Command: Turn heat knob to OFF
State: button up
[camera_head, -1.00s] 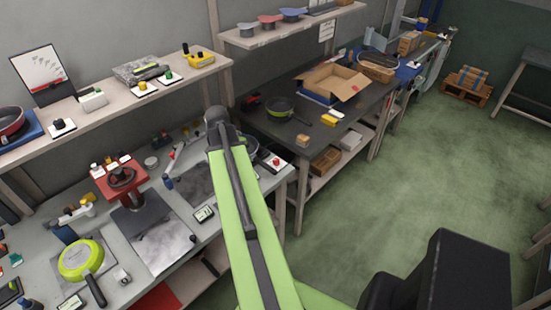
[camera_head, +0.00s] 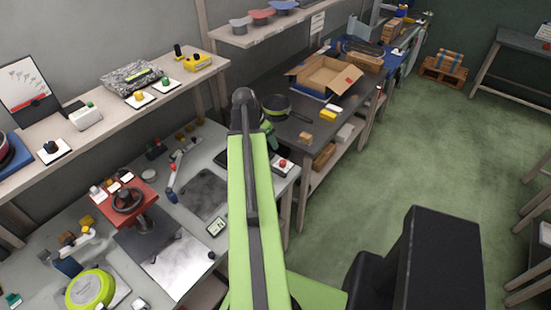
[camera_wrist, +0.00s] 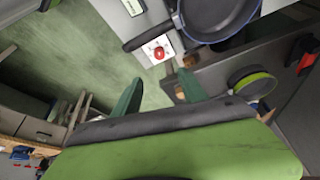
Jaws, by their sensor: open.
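A red knob on a white plate (camera_head: 282,163) sits at the right end of the near workbench in the head view. It also shows in the wrist view (camera_wrist: 159,53), beside a dark pan (camera_wrist: 208,18) and its handle. I cannot read the plate's markings, nor tell for certain that this is the heat knob. My gripper (camera_wrist: 160,88) is open and empty in the wrist view, its two green fingers apart. The red knob appears beyond the gap between them, not touched. In the head view my arm hides most of the gripper and the dark pan.
A shelf (camera_head: 20,153) carries black, yellow and green knobs on white plates. A dark bench (camera_head: 262,97) behind holds an open carton (camera_head: 325,76).

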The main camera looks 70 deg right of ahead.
aim_at(283, 161)
jog(key=b+x, duration=1.6)
jog(key=x, duration=0.1)
jog(key=shift+s+f, duration=0.1)
jog(key=shift+f, duration=0.2)
jog(key=shift+r, duration=0.1)
grip_shut()
